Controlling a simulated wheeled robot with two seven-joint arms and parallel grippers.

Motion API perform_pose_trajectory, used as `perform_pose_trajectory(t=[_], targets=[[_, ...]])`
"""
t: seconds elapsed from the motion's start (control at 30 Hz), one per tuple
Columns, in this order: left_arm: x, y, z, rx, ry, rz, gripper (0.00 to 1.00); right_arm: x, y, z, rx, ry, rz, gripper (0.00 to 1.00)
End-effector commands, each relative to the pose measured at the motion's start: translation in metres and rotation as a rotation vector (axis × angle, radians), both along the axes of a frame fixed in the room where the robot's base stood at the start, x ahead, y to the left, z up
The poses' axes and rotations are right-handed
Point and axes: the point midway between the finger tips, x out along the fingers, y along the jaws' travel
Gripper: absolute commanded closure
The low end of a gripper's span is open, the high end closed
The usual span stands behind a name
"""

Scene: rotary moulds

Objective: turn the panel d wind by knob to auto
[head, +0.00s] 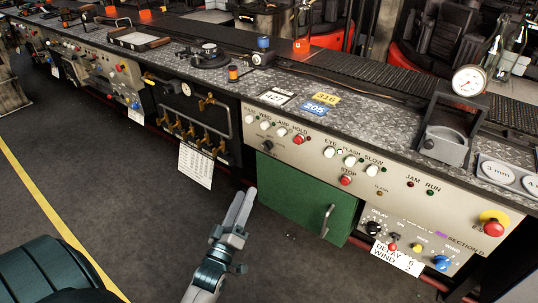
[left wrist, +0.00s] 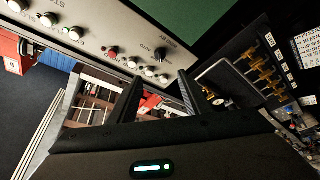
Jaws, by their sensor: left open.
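A small black knob (head: 267,145) sits at the left end of the near cream panel, above the green door. Its lettering is too small to read surely, but it appears to be the wind by knob. In the left wrist view the knob (left wrist: 160,53) shows upside down, just beyond my fingertips. Its pointer direction is unclear. My left gripper (head: 246,195) is open and empty, in front of the green door, below and apart from the knob. Its two fingers (left wrist: 160,78) stand apart in the left wrist view. My right gripper is not in view.
White buttons and a red hold button (head: 298,139) lie close to the knob. The green door (head: 300,197) has a projecting handle (head: 327,221). A blue wind knob (head: 442,262) and red emergency stop (head: 493,222) are far right. Brass valves (head: 200,130) stand left. Floor in front is clear.

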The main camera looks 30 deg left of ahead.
Motion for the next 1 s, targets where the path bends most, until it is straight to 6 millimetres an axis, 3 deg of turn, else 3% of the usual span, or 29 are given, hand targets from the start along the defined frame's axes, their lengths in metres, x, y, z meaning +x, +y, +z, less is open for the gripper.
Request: perform_pose_trajectory(t=[0.47, 0.67, 1.0], targets=[[0.011, 0.002, 0.003, 0.002, 0.002, -0.001, 0.55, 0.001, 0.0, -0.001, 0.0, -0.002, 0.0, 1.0], [0.033, 0.006, 0.009, 0.004, 0.002, 0.0, 0.55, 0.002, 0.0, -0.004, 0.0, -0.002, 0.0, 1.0], [0.089, 0.018, 0.026, 0.003, 0.001, 0.0, 0.55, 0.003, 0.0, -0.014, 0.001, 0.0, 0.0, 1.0]])
